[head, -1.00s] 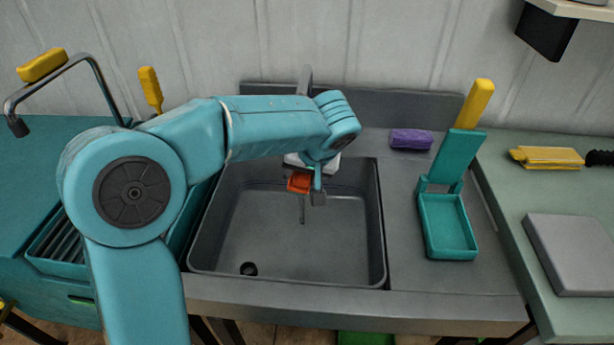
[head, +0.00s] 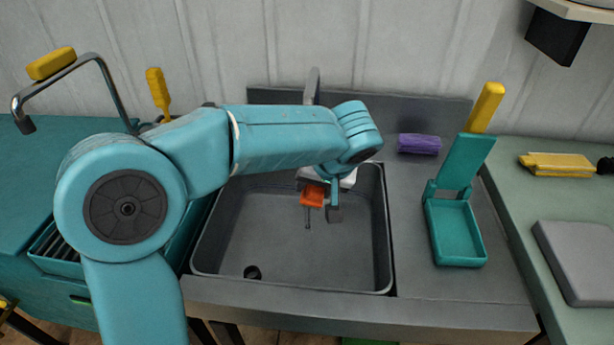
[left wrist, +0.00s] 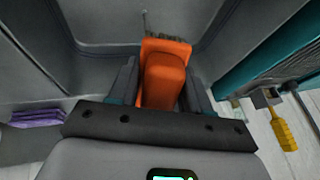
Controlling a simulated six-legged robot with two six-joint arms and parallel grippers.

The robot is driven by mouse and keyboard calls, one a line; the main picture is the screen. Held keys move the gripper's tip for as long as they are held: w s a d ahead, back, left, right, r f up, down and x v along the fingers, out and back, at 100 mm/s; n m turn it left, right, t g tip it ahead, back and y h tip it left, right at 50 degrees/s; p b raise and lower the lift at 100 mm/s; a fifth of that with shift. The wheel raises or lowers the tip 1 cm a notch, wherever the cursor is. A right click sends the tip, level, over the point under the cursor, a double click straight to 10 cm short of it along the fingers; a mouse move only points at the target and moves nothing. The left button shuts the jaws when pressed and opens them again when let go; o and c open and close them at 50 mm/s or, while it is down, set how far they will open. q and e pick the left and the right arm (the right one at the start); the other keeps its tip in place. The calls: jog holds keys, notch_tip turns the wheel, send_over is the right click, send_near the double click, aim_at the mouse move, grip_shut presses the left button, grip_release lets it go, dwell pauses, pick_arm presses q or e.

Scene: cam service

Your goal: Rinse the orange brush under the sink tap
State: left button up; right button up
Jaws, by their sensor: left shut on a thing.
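The orange brush (head: 313,195) is over the grey sink basin (head: 270,255), near its back right part. My left gripper (head: 322,203) is shut on the brush and holds it inside the basin's outline, apart from the walls as far as I see. In the left wrist view the brush (left wrist: 165,80) sits between both fingers, bristles at its far end. A grey upright post (head: 312,85), perhaps the tap, stands behind the sink; my arm hides its lower part. No water is clearly seen. A thin dark line shows beyond the brush. My right gripper is out of view.
A purple sponge-like block (head: 419,144) lies right of the sink. A teal holder (head: 456,252) with a yellow-ended upright part stands nearby. A chrome curved pipe (head: 95,60) rises at left. A grey slab (head: 580,255) lies on the right counter.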

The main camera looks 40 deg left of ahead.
pick_arm(q)
jog(key=d, duration=0.1)
jog(key=s+d, duration=0.1)
jog(key=s+d+b, duration=0.1)
jog(key=d, duration=0.1)
jog(key=shift+d, duration=0.1)
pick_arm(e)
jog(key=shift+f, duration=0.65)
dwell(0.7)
pick_arm(q)
jog(key=s+d+r+p, duration=0.2)
jog(key=d+r, duration=0.2)
jog(key=shift+d, duration=0.25)
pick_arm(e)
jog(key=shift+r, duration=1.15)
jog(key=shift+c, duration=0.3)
